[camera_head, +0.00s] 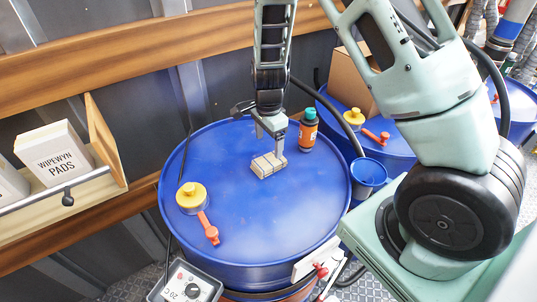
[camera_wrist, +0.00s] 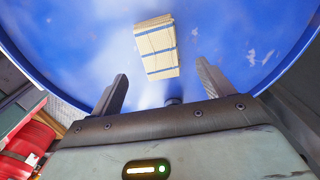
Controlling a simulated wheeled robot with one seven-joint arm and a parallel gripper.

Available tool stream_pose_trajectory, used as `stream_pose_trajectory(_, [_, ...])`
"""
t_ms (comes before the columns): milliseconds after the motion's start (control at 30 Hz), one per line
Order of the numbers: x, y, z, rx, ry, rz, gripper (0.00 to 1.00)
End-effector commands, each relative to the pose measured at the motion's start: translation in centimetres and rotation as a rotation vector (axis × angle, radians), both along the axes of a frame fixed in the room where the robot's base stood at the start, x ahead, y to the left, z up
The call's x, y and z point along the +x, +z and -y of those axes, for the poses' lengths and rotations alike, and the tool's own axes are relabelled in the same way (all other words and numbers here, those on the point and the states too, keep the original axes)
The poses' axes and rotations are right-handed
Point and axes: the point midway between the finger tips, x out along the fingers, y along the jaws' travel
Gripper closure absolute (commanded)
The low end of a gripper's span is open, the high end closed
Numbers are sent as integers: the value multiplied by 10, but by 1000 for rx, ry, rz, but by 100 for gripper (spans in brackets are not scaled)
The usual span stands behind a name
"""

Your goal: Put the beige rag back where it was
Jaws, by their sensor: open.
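The beige rag (camera_head: 268,165) lies folded on the blue drum's lid (camera_head: 250,220), a little right of and behind its middle. It shows dark stripes in the wrist view (camera_wrist: 157,48), where it lies beyond the fingertips and roughly centred between them. My gripper (camera_head: 272,142) is just above the rag in the head view. In the wrist view its two fingers (camera_wrist: 160,78) are spread apart with nothing between them. I cannot tell from these views whether a finger touches the rag.
An orange bottle with a teal cap (camera_head: 308,130) stands right of the rag. A yellow cap (camera_head: 190,195) and a red-orange valve (camera_head: 208,229) are on the lid's left. A blue cup (camera_head: 368,178) hangs at the right rim. White Wipewyn Pads boxes (camera_head: 55,158) sit on a shelf at left.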

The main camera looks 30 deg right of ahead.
Motion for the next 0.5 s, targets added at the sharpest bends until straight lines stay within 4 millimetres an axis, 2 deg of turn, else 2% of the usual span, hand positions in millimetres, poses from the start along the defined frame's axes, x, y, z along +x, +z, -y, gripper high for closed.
stream_pose_trajectory(100, [1,21,-1,0,3,4,20])
stream_pose_trajectory(333, [-1,44,-3,3,15,1,20])
stream_pose_trajectory(433, [-10,57,-26,33,130,0,20])
stream_pose_trajectory(500, [-25,72,-58,71,308,4,20])
